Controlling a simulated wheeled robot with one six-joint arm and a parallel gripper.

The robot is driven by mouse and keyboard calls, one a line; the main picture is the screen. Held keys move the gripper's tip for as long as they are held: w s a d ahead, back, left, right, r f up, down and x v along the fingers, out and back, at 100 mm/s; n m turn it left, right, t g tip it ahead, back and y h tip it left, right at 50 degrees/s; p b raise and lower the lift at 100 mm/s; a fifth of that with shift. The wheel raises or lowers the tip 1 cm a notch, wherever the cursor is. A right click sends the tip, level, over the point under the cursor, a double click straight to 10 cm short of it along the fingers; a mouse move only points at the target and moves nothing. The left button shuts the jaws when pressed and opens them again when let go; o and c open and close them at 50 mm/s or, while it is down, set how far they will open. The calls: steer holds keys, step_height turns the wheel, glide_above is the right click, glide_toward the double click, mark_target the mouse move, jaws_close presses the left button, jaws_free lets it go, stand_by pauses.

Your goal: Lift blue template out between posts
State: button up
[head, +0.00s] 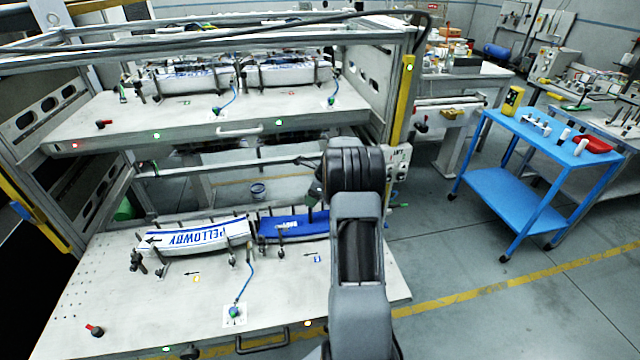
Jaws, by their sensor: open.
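The blue template (275,228) lies on the lower shelf (205,300) of the rack, right of centre. It is a long, slightly curved blue piece with white lettering, among thin dark upright posts (281,245). My arm covers its right end. A white template (180,240) with blue lettering reading like "PELLOWDY" lies end to end with it on the left, also among posts. My arm rises from the bottom of the head view and its forearm reaches away over the shelf. My gripper is hidden behind the arm, so its fingers and their distance to the template do not show.
An upper shelf (200,125) with more templates sits above the lower one, leaving limited height. A blue cable ends at a green-topped knob (234,312) in front. The shelf's front left is mostly bare. A blue cart (530,140) stands right.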

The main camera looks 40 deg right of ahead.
steer(key=shift+x, duration=1.85)
jaws_close()
steer(key=shift+w+r+p, duration=0.1)
steer(key=shift+r+p, duration=3)
steer(key=shift+r, duration=3.45)
